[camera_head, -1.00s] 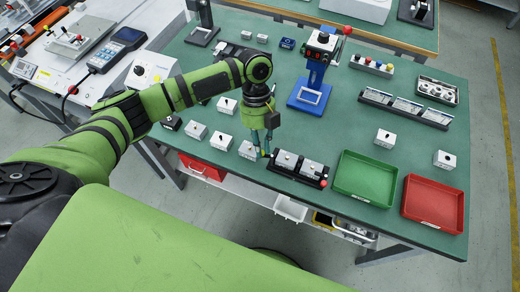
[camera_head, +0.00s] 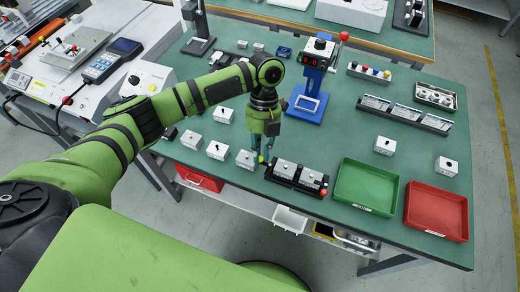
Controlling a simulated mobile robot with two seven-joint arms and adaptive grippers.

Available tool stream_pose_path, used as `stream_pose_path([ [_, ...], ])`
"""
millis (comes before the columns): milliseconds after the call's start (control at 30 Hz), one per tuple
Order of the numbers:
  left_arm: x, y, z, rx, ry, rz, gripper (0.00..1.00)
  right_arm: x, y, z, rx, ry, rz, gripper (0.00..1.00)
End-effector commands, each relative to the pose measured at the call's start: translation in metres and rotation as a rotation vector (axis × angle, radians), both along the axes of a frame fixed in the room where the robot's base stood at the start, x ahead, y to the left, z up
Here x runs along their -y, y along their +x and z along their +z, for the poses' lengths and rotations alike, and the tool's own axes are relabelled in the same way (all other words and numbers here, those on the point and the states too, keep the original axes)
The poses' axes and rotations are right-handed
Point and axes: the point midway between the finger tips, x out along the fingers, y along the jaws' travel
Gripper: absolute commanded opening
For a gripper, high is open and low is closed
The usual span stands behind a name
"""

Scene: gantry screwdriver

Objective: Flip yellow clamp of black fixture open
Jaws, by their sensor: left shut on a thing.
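The black fixture (camera_head: 297,180) lies near the front edge of the green table, with grey blocks on it and a red knob at its right end. My left gripper (camera_head: 264,159) reaches down from above at the fixture's left end. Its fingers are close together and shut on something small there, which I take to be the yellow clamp. The fingers mostly hide the clamp, and its angle cannot be made out. My right gripper is not in view.
White blocks (camera_head: 217,150) stand left of the gripper, one close beside it. A green tray (camera_head: 366,187) and a red tray (camera_head: 436,211) lie to the right. A blue stand (camera_head: 306,105) rises behind the fixture. The table middle is mostly clear.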

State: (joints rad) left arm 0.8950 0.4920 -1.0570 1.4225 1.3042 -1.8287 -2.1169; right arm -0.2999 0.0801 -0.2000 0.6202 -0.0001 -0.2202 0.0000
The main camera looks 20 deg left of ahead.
Motion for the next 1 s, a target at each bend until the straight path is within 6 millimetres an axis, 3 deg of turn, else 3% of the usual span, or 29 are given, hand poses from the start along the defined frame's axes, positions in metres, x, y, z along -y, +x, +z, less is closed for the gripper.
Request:
stream_pose_path([
  [100, 0.002, -0.001, 0.000, -0.001, -0.003, -0.002, 0.00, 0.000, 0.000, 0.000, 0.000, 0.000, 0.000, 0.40],
  [133, 0.002, -0.001, 0.000, -0.001, -0.004, -0.002, 0.22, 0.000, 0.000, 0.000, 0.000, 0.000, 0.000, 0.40],
  [200, 0.002, -0.001, 0.000, -0.001, -0.003, -0.002, 0.41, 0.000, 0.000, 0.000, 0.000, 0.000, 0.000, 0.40],
  [633, 0.000, 0.003, 0.007, 0.003, -0.002, 0.001, 0.41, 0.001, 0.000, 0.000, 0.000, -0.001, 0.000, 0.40],
  [1000, -0.005, 0.031, 0.075, 0.003, -0.003, 0.000, 0.41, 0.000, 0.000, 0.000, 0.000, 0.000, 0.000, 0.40],
])
